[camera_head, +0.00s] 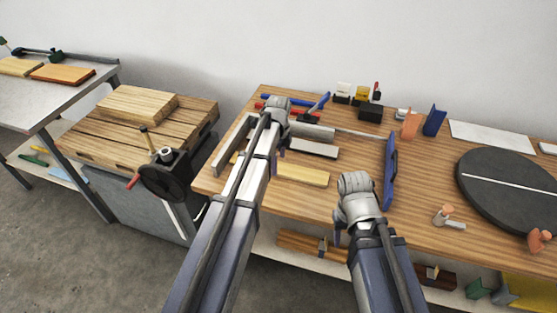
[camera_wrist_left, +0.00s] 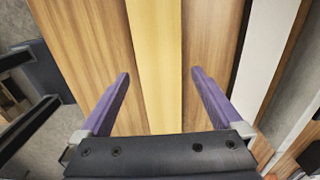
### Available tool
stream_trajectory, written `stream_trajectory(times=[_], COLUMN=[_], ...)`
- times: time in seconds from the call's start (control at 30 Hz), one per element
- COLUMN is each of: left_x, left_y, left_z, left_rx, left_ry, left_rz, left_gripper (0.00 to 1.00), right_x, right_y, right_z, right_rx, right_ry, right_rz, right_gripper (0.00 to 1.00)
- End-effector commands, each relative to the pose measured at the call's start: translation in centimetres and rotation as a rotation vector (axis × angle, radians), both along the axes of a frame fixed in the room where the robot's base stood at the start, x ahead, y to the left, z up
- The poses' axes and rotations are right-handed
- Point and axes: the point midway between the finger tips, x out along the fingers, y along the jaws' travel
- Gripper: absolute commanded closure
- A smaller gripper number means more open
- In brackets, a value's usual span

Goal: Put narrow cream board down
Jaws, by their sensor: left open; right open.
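The narrow cream board (camera_head: 304,175) lies flat on the wooden workbench, partly hidden behind my left arm in the head view. In the left wrist view the cream board (camera_wrist_left: 155,45) runs lengthwise between the two purple fingers, with bare wood showing on both sides. My left gripper (camera_head: 278,165) is open above the board; its fingers (camera_wrist_left: 160,75) stand apart from the board's edges. My right gripper (camera_head: 338,238) is open, near the front edge of the bench, and holds nothing visible; its fingers are mostly hidden by its wrist.
A pale grey-white bar (camera_head: 315,149) lies just behind the board. A blue upright piece (camera_head: 391,172) stands to the right, with a dark round turntable (camera_head: 512,188) beyond. Clamps and small blocks (camera_head: 370,112) are at the back. A wooden stand (camera_head: 125,135) is at left.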

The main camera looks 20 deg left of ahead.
Motion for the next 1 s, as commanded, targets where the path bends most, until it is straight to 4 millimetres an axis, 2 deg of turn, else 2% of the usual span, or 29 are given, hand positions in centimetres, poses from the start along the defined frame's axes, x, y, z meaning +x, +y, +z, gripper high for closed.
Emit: stream_trajectory(times=[0.03,0.6,0.87,1.0], left_x=[0.0,0.0,0.0,-1.5], left_y=[0.0,0.0,0.0,-1.3], left_z=[1.3,9.4,10.1,10.0], left_rx=[0.000,0.000,0.000,0.004], left_ry=[0.000,0.000,0.000,0.003], left_rz=[0.000,0.000,0.000,0.057], left_gripper=[0.00,0.00,0.00,0.00], right_x=[0.0,0.0,0.0,0.0], right_y=[0.0,0.0,0.0,0.0], right_z=[1.3,9.4,10.1,10.0], right_rx=[0.000,0.000,0.000,0.000], right_ry=[0.000,0.000,0.000,0.000], right_rz=[0.000,0.000,0.000,0.000], right_gripper=[0.50,0.50,0.50,0.50])
